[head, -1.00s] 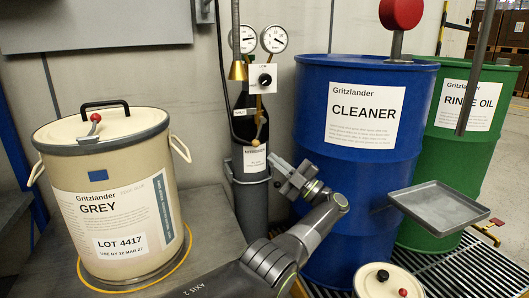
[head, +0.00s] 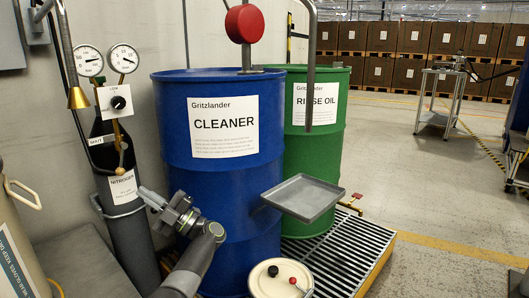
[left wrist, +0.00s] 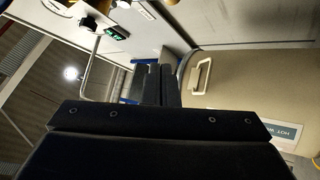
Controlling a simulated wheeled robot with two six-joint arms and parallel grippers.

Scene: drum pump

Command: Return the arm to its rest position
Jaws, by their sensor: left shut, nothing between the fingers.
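My left arm comes in from the bottom left in the head view. Its gripper (head: 147,197) is shut and empty. In the picture it lies between the dark nitrogen cylinder (head: 130,222) and the blue CLEANER drum (head: 220,185), and appears apart from both. In the left wrist view the closed dark fingers (left wrist: 158,85) show in the middle with nothing between them. A beige container with a pale handle (left wrist: 201,76) shows to their right. My right gripper is not in view.
A green RINSE OIL drum (head: 316,165) stands behind the blue one. A grey tray (head: 303,197) juts out in front of the drums. A cream lidded pail (head: 270,281) stands below it, beside a grating (head: 345,248). Open floor (head: 440,200) lies to the right.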

